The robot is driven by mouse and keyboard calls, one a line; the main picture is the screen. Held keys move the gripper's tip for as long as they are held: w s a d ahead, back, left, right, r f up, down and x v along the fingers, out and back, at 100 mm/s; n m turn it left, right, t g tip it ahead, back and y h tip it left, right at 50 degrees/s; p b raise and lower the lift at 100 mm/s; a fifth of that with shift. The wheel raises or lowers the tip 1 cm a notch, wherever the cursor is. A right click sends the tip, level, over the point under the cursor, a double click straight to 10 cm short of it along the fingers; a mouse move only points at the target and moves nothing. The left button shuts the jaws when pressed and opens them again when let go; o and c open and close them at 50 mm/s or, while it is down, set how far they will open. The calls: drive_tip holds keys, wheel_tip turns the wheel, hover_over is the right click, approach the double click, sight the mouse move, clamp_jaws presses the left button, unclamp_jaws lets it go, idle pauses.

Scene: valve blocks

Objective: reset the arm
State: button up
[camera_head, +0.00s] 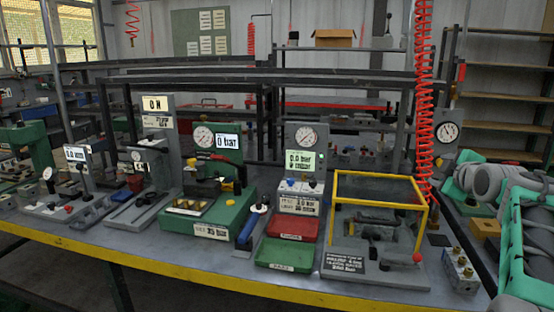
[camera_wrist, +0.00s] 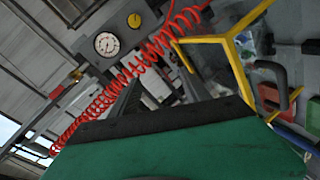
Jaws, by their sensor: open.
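My arm, in grey and green links, enters the head view at the right edge. It is beside the right end of the bench, and I cannot make out the fingertips there. In the wrist view the green housing of my gripper with its black edge fills the bottom. Beyond that edge the two dark fingers of my gripper (camera_wrist: 160,92) stand apart, with nothing seen held between them. A red coiled hose (camera_wrist: 98,112) and a round gauge (camera_wrist: 106,44) show beyond the fingers, tilted in the picture.
The workbench (camera_head: 190,258) with a yellow front edge carries several gauge stands. A yellow-framed guard box (camera_head: 380,178) and a small valve block (camera_head: 460,270) stand nearest my arm. A red coiled hose (camera_head: 422,100) hangs behind them. Shelves (camera_head: 505,80) stand at the back right.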

drive_tip(key=s+a+f+m+g+y+p, duration=0.1)
drive_tip(key=s+a+f+m+g+p, duration=0.15)
drive_tip(key=a, duration=0.45)
drive_tip(key=s+a+f+m+g+y+p, duration=0.1)
drive_tip(key=s+a+p, duration=0.2)
drive_tip(key=a, duration=0.4)
drive_tip(key=s+a+f+m+g+y+p, duration=0.1)
drive_tip(key=s+a+m+p, duration=0.15)
drive_tip(key=a, duration=0.45)
drive_tip(key=s+a+f+m+g+p, duration=0.1)
drive_tip(key=s+a+f+g+p, duration=0.1)
drive_tip(key=s, duration=0.5)
drive_tip(key=s+a+f+m+g+p, duration=0.2)
drive_tip(key=s+a+f, duration=0.2)
drive_tip(key=s, duration=0.3)
drive_tip(key=s+a+f+m+g+p, duration=0.1)
drive_tip(key=s+a+f+g+p, duration=0.1)
drive_tip(key=s+a, duration=0.3)
drive_tip(key=s+f, duration=0.1)
drive_tip(key=s, duration=0.1)
drive_tip(key=shift+s+f+m, duration=0.3)
drive_tip(key=shift+m, duration=0.1)
